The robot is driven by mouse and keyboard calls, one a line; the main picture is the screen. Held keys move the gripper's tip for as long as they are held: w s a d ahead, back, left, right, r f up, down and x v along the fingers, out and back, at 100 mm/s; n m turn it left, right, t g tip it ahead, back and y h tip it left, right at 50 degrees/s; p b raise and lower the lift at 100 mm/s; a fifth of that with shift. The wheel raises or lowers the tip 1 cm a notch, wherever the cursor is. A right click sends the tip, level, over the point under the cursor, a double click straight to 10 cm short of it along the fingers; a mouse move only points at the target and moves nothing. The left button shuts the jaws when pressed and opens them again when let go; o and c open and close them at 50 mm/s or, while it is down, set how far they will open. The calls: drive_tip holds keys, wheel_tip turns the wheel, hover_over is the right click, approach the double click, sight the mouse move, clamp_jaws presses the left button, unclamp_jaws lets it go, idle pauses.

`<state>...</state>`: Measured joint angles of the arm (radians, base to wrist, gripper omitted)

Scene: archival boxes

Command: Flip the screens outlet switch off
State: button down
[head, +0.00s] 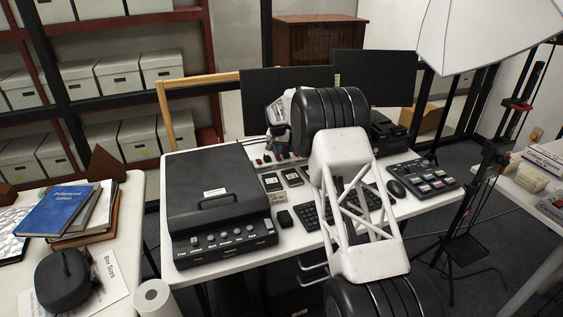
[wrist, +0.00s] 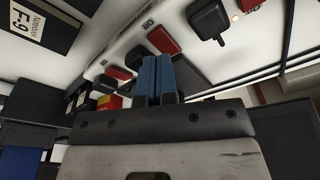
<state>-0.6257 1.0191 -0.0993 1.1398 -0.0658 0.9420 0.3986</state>
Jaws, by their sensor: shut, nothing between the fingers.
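A white outlet strip (wrist: 128,41) with several red rocker switches lies on the white desk. It also shows in the head view, where red switches (head: 267,158) sit behind the black case. In the wrist view, one red switch (wrist: 163,40) is just beyond my fingertips, and another red switch (wrist: 120,73) is to the left. Black plugs (wrist: 208,20) sit in the strip. Contact with a switch cannot be told. The arm hides part of the strip in the head view.
Two dark monitors (head: 287,88) stand behind the strip. Small labelled boxes (head: 272,182) lie in front.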

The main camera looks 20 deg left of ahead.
drive_tip(key=shift+r, duration=1.95)
